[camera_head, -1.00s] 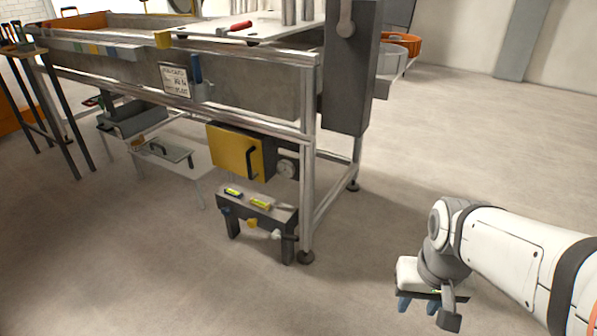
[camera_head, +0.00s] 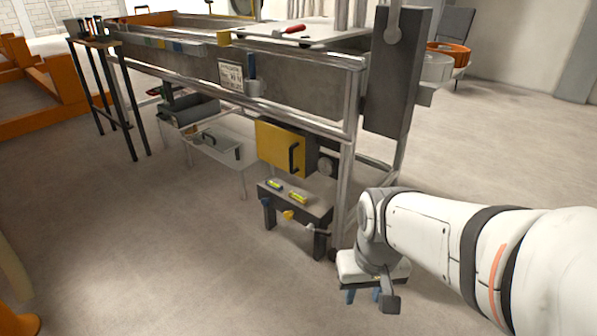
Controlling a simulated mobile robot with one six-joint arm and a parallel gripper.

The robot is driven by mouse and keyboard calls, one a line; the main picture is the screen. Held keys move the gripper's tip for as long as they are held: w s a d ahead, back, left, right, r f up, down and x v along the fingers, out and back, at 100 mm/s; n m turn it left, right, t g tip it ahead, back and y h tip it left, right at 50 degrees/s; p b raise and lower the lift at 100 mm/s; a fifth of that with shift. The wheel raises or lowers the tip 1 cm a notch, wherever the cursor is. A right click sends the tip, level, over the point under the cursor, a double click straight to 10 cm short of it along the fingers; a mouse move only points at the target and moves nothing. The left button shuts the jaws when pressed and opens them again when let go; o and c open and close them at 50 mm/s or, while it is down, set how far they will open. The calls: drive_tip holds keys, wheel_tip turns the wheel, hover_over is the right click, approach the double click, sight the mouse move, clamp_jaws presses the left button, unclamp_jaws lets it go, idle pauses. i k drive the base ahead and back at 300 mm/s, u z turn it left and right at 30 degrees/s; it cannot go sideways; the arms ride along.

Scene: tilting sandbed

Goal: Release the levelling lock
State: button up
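The sandbed (camera_head: 190,62) is a long grey trough on a metal frame. Under its near end hangs a yellow box (camera_head: 273,147) with a black handle (camera_head: 294,157) and a round grey knob (camera_head: 326,166) beside it. Below stands a small dark bench (camera_head: 316,207) with yellow and blue pieces on top and coloured knobs on its front. I cannot tell which part is the levelling lock. My gripper (camera_head: 363,295) is right of and nearer than the bench, apart from it, pointing down. Its two blue fingertips are apart with nothing visible between them.
A tall dark grey column (camera_head: 397,72) stands at the frame's near end. A low white table (camera_head: 240,161) with a tray is under the trough. A tool stand (camera_head: 96,42) and orange timber frames (camera_head: 50,105) are at left. The floor in front is clear.

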sight(319, 231)
drive_tip(key=z, duration=0.05)
drive_tip(key=i, duration=1)
drive_tip(key=u, duration=0.05)
